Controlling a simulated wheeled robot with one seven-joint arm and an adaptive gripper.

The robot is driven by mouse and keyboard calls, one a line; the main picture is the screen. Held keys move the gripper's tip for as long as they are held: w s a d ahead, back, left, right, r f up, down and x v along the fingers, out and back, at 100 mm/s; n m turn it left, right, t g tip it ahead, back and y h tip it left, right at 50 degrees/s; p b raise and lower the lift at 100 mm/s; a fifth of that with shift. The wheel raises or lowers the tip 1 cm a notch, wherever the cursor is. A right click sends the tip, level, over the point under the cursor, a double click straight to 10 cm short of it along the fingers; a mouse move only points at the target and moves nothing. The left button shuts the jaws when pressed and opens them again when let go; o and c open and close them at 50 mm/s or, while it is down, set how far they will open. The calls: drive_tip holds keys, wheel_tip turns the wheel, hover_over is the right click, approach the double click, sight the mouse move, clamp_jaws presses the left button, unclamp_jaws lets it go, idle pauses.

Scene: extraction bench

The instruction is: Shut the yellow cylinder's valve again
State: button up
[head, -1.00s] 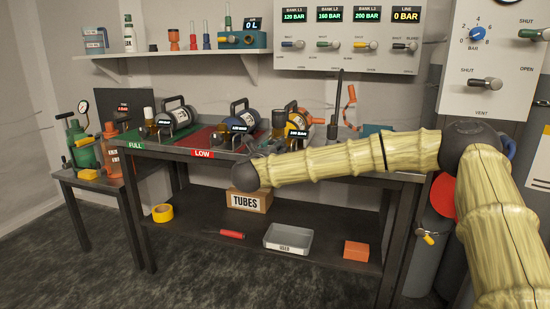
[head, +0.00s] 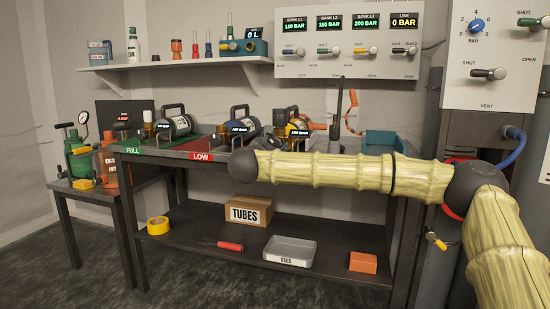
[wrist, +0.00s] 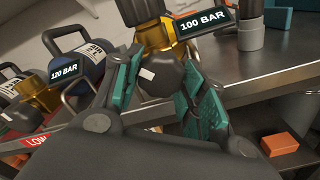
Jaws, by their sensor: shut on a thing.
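The yellow cylinder (head: 298,122) lies on the bench with a black carry handle and a lit reading on its front. In the wrist view its brass valve body (wrist: 153,37) shows beside a 100 BAR display (wrist: 207,24). My gripper (wrist: 163,88) is shut on the round dark valve knob (wrist: 165,76), which has a white mark. One teal-padded finger is on each side of the knob. In the head view my forearm crosses the bench front, and I cannot make out the gripper there.
A blue cylinder (head: 240,122) reading 120 BAR and a grey cylinder (head: 178,124) lie to the left. A grey post (head: 336,132) and a teal box (head: 384,142) stand to the right. The lower shelf holds a TUBES box (head: 249,211) and a grey tray (head: 290,250).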

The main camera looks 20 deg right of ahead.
drive_tip(key=m+b, duration=0.8)
drive_tip(key=shift+w+a+f+b, duration=0.1)
drive_tip(key=shift+a+f+b, duration=0.05)
drive_tip(key=shift+b, duration=0.2)
drive_tip(key=shift+m, duration=0.4)
drive_tip(key=o, duration=1)
drive_tip(key=shift+r, duration=0.2)
